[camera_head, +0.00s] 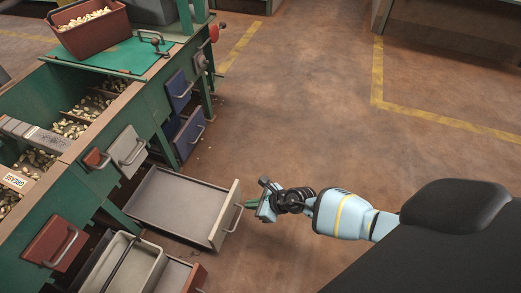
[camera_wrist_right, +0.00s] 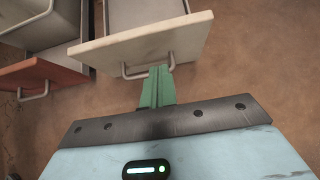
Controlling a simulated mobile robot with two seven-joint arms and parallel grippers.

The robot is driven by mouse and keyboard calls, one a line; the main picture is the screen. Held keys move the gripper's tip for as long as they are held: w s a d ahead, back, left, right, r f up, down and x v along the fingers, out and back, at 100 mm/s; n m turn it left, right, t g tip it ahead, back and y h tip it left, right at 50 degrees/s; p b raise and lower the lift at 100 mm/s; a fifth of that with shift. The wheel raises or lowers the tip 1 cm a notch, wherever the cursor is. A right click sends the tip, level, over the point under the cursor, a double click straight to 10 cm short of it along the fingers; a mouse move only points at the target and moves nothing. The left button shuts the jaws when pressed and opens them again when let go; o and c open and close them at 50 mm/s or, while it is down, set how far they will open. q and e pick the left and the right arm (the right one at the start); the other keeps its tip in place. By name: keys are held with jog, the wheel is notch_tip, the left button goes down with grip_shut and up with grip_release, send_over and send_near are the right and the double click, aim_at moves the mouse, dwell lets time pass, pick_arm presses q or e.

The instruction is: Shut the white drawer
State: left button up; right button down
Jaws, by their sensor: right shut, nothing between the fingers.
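The white drawer (camera_head: 172,203) is pulled far out of the green bench, and its inside looks empty. Its pale front panel (camera_head: 226,215) with a metal handle faces my right gripper (camera_head: 240,206). In the right wrist view the front panel (camera_wrist_right: 145,40) is ahead, with its handle (camera_wrist_right: 148,72) below it. My left gripper is not in view.
A cream bin (camera_head: 128,264) and an open red drawer (camera_head: 188,276) stand out beside the white drawer. Blue drawers (camera_head: 188,137) and a closed red drawer (camera_head: 55,243) are in the green bench (camera_head: 150,97). The brown floor (camera_head: 300,110) at right is clear.

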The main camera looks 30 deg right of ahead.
aim_at(230, 202)
jog(key=w+a, duration=0.1)
jog(key=w+a+b, duration=0.1)
jog(key=w, duration=0.1)
jog(key=shift+w+a+f, duration=0.2)
jog(key=shift+a+f, duration=0.1)
jog(key=shift+f, duration=0.1)
jog(key=shift+w+a, duration=0.2)
jog(key=shift+a+r, duration=0.1)
